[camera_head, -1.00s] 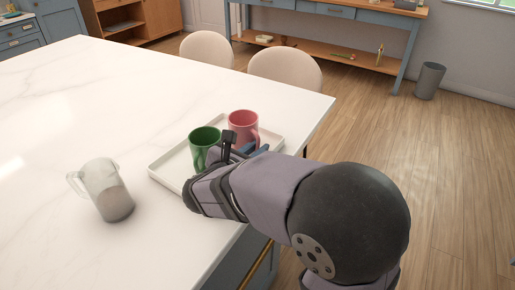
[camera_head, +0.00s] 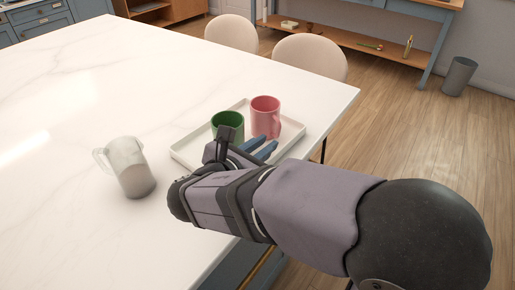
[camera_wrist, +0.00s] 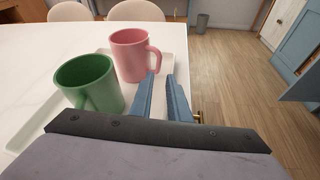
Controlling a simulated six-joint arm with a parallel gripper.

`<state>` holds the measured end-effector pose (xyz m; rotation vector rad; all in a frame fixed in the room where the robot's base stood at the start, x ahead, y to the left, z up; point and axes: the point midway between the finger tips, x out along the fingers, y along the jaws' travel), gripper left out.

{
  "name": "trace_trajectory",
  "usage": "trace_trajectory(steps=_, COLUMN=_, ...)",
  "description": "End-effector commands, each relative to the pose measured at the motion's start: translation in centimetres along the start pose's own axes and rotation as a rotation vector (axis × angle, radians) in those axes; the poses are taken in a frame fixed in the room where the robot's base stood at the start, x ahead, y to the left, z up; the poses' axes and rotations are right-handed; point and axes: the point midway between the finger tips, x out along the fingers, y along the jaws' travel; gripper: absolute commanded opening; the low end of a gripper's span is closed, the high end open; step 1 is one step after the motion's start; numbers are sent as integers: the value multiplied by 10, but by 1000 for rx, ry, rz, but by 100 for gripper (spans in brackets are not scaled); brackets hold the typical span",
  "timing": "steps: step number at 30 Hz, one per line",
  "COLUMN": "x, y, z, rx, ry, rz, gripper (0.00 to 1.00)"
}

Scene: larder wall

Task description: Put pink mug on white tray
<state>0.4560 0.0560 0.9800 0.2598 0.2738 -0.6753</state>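The pink mug (camera_head: 265,116) stands upright on the right part of the white tray (camera_head: 187,157). In the wrist view the pink mug (camera_wrist: 131,57) shows its handle on the right side, facing my fingers. My gripper (camera_head: 266,146) is just on the near side of the mug. In the wrist view my gripper (camera_wrist: 162,76) has its two blue fingers apart, with nothing between them. The fingertips are close below the mug's handle and look apart from it. The near part of the tray is hidden by my arm in the head view.
A green mug (camera_head: 228,122) stands on the tray left of the pink mug, close to my gripper. A frosted jug (camera_head: 133,170) stands on the white counter (camera_head: 110,90) to the left. The counter's right edge is just beyond the tray. Two chairs (camera_head: 310,55) stand behind.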

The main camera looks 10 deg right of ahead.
Motion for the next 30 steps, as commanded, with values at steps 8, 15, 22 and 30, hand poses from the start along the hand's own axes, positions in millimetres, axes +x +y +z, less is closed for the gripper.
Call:
trace_trajectory(steps=8, x=-29, y=0, z=0, rx=0, ry=0, rz=2, gripper=16)
trace_trajectory(steps=15, x=-34, y=0, z=0, rx=0, ry=0, rz=0, gripper=16)
trace_trajectory(steps=22, x=-33, y=0, z=0, rx=0, ry=0, rz=0, gripper=16)
trace_trajectory(steps=30, x=-27, y=-13, z=0, rx=42, ry=40, rz=-49, gripper=16)
